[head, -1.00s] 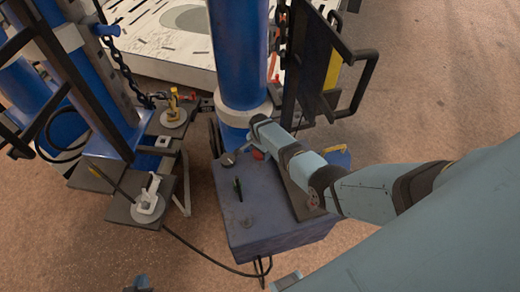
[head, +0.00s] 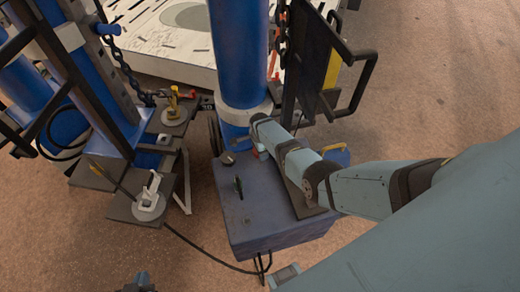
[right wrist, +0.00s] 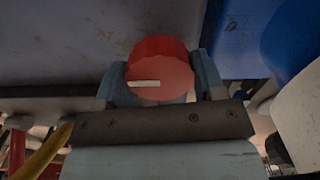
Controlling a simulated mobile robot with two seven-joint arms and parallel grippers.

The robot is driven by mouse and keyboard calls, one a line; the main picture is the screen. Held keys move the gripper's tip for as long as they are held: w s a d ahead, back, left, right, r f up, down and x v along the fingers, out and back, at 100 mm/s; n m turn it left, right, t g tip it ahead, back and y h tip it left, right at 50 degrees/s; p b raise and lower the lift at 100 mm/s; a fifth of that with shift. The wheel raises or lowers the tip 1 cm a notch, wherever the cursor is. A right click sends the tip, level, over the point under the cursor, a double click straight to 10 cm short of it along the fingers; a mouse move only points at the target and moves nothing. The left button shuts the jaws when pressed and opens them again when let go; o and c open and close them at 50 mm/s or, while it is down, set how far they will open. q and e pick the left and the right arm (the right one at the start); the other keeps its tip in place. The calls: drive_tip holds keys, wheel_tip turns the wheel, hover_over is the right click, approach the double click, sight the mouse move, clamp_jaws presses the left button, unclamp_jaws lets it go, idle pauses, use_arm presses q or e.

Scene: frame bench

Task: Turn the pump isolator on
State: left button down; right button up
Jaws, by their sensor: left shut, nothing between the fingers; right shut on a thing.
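The red knob (right wrist: 160,72), taken as the pump isolator, shows in the right wrist view with a white mark (right wrist: 143,84) lying about level across its lower left. My right gripper (right wrist: 162,80) has its blue-grey fingers on either side of the knob and is shut on it. In the head view only a sliver of red shows beside my right arm's end, at the far edge of the dark blue box (head: 265,228); the arm hides most of that spot. My left gripper (head: 140,283) is at the bottom edge of the head view, partly cut off, shut and empty, away from the box.
A small black lever (head: 238,187) stands on the box top. A blue column (head: 238,60) rises behind it, with a black handled frame (head: 355,85) to the right. Left are a plate with a white clamp (head: 150,190) and a yellow clamp (head: 174,102). A cable crosses the floor.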

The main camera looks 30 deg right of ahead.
drive_tip(key=o, duration=0.7)
drive_tip(key=shift+c, duration=0.2)
drive_tip(key=shift+r, duration=0.1)
drive_tip(key=shift+r, duration=0.35)
wheel_tip(320, 180, up, 13)
drive_tip(key=p, duration=0.3)
drive_tip(key=shift+d, duration=0.1)
